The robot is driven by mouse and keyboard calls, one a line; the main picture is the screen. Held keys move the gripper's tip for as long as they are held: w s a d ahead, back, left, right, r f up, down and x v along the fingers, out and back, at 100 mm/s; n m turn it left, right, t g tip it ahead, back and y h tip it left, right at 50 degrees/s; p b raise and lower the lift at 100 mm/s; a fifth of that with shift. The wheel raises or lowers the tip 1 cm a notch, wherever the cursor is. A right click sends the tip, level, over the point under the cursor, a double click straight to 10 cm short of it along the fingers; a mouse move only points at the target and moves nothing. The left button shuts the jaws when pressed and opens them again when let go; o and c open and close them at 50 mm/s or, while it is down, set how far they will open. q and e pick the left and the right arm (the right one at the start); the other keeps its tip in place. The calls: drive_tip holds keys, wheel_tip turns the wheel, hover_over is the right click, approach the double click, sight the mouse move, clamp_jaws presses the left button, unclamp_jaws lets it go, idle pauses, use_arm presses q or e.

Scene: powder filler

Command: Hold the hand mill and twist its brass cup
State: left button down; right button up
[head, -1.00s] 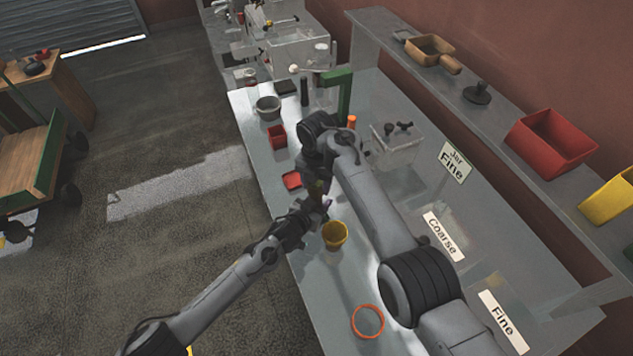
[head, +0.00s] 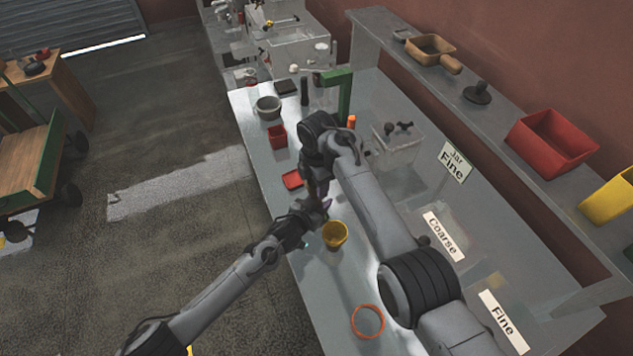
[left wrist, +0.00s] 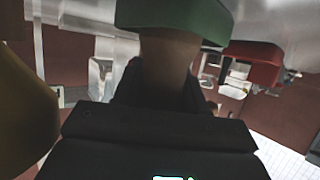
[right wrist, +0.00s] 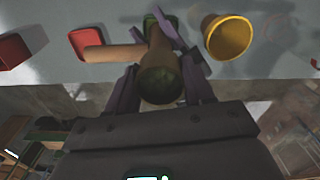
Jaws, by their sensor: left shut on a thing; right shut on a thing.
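The hand mill shows small between my two grippers in the head view (head: 319,190). In the right wrist view its dark brass cup (right wrist: 160,84) faces the camera, between the fingers of my right gripper (right wrist: 161,88), which is shut on it. Beyond the cup, purple-grey fingers of my left gripper (right wrist: 168,32) close around the mill's body. In the left wrist view the brown mill body (left wrist: 166,62) stands between my left gripper's dark fingers (left wrist: 165,88), with a green part (left wrist: 172,16) across it. Both grippers hold the same mill, above the bench edge.
A yellow cup (head: 335,235) stands close to my left gripper. An orange ring (head: 368,321) lies nearer. A green post (head: 344,98) rises behind.

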use_arm(q)
drive_tip(key=shift+a, duration=0.1)
use_arm(e)
drive_tip(key=m, duration=0.7)
drive_tip(key=shift+d, duration=0.1)
drive_tip(key=m, duration=0.7)
drive_tip(key=shift+m, duration=0.3)
drive_tip(key=m, duration=0.3)
drive_tip(key=shift+m, duration=0.3)
use_arm(q)
drive_tip(key=shift+a+f, duration=0.1)
use_arm(e)
drive_tip(key=m, duration=0.3)
drive_tip(key=shift+s+m, duration=0.1)
drive_tip(key=shift+m, duration=0.3)
drive_tip(key=m, duration=0.3)
drive_tip(key=shift+a, duration=0.2)
drive_tip(key=shift+m, duration=1.9)
